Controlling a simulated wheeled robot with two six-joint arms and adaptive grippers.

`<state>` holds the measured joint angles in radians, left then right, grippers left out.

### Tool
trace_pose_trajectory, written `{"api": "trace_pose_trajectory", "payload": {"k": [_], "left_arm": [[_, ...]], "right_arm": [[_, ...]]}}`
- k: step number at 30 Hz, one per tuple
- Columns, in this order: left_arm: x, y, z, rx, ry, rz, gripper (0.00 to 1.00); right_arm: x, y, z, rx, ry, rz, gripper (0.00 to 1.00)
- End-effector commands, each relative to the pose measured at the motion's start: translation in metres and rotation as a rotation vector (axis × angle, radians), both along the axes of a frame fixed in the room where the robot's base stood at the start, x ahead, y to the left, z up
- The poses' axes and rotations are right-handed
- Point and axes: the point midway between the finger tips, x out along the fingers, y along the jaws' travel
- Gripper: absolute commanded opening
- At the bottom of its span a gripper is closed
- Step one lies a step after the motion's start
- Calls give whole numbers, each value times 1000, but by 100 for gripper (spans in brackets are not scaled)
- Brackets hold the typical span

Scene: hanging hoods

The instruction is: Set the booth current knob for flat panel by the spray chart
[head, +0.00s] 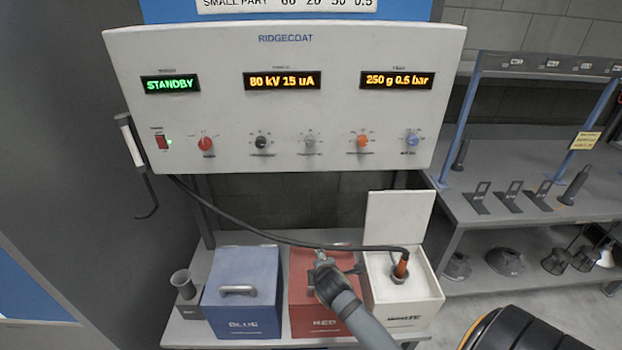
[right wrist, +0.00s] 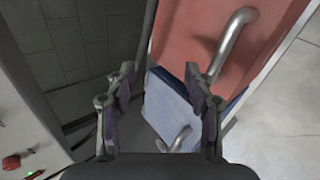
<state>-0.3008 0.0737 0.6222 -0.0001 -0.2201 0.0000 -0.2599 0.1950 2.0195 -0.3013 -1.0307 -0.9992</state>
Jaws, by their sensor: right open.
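The white RIDGECOAT booth panel (head: 220,110) faces me in the head view. Its displays read STANDBY, 80 kV 15 uA (head: 282,81) and 250 g 0.5 bar. Below them is a row of red, black (head: 261,142), grey (head: 310,142), orange and blue knobs; their labels are too small to read. The spray chart (head: 287,5) is cut off at the top, showing only a SMALL PART row. My right gripper (head: 338,262) is below the panel, by the red box, apart from the knobs. In the right wrist view it (right wrist: 160,78) is open and empty. My left gripper is out of view.
A blue box (head: 240,280), a red box (head: 302,290) and an open white box (head: 425,285) stand on the shelf below. A black hose (head: 270,235) runs across to the white box. A rack with dark parts (head: 540,150) stands right.

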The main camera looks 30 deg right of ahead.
Motion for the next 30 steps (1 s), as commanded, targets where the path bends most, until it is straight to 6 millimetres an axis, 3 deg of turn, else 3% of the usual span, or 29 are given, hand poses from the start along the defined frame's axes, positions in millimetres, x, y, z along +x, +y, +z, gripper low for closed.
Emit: {"api": "trace_pose_trajectory", "payload": {"k": [1,6,9,12,15,21,30], "left_arm": [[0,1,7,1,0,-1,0],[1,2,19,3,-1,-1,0],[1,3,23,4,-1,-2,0],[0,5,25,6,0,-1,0],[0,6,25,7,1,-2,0],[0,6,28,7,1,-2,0],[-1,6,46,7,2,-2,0]], "right_arm": [[22,-8,40,-158,-28,97,53],[76,-31,170,-823,-30,369,53],[91,-37,230,-1143,15,436,53],[97,-40,265,-1341,61,458,53],[98,-40,280,-1427,88,465,53],[105,-43,282,-1441,94,468,53],[158,-73,283,-1437,95,469,53]]}}
